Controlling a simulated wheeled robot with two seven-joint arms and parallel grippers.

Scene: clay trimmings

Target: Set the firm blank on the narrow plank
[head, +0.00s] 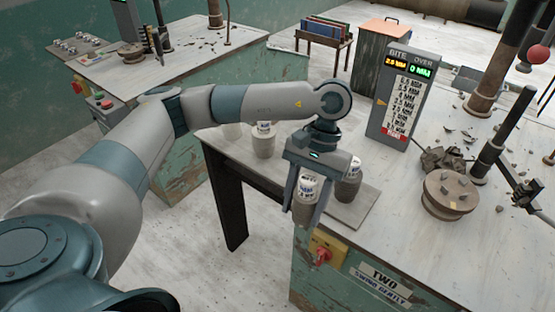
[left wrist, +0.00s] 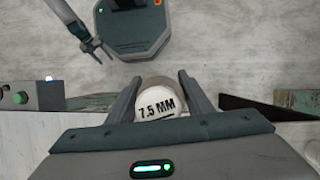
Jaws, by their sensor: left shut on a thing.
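My left gripper (head: 305,217) points down at the front edge of the bench and is shut on a grey clay blank (head: 305,188) with a white printed cap. The left wrist view shows this held blank (left wrist: 158,107) between the two fingers, with "7.5 MM" on its cap. Its lower end is partly hidden by the fingers, so I cannot tell whether it touches anything. A similar capped blank (head: 348,183) stands just right of the gripper on a thin grey board (head: 362,212). Another capped blank (head: 263,142) stands farther back to the left.
A sign (head: 403,95) headed "BITE" and "OVER" stands behind the blanks. A round turntable (head: 450,194) and clay scraps (head: 445,160) lie to the right. A switch box (head: 326,250) is on the green cabinet front. Open floor lies left of the black bench leg (head: 230,205).

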